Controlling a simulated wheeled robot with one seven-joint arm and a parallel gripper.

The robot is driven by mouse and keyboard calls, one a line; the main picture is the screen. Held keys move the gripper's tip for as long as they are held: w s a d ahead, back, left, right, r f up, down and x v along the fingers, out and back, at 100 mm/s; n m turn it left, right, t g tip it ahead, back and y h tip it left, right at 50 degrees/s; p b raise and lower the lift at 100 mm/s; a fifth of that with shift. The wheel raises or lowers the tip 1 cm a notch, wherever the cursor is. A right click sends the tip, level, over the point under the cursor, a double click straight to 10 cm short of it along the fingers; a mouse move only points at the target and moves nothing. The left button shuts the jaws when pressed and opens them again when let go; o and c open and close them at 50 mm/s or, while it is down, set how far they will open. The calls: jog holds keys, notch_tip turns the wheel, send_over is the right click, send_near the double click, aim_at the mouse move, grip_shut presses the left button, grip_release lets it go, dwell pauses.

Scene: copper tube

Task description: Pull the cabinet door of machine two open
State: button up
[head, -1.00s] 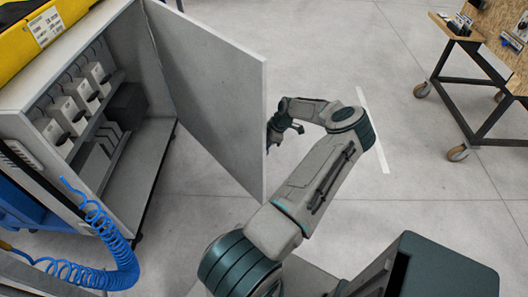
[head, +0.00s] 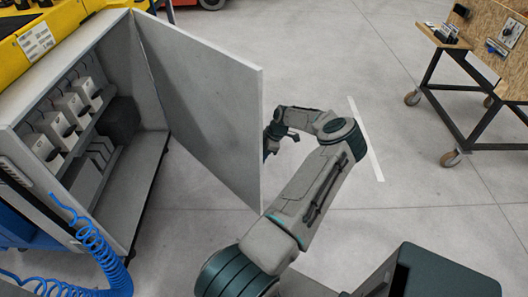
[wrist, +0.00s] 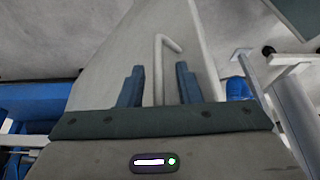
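The grey cabinet door (head: 205,105) stands swung well out from the open cabinet (head: 150,185), whose inside is visible. My gripper (head: 276,138) is at the door's outer face, near its free edge, partly hidden behind the door in the head view. In the wrist view the door (wrist: 135,55) shows as a pale panel with a bent bar handle (wrist: 160,75). The two blue fingers of my gripper (wrist: 160,88) are apart, with the handle showing between them and gaps on both sides. Whether the handle lies within finger reach is unclear.
Several grey boxes (head: 72,110) sit on shelves inside the cabinet. A yellow case (head: 30,35) rests on its top. A coiled blue hose (head: 95,245) hangs at the front left. A wheeled wooden-topped bench (head: 480,60) stands right. The floor between is clear.

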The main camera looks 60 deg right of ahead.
jog(key=b+v, duration=0.1)
jog(key=v, duration=1.3)
jog(key=shift+s+f, duration=0.1)
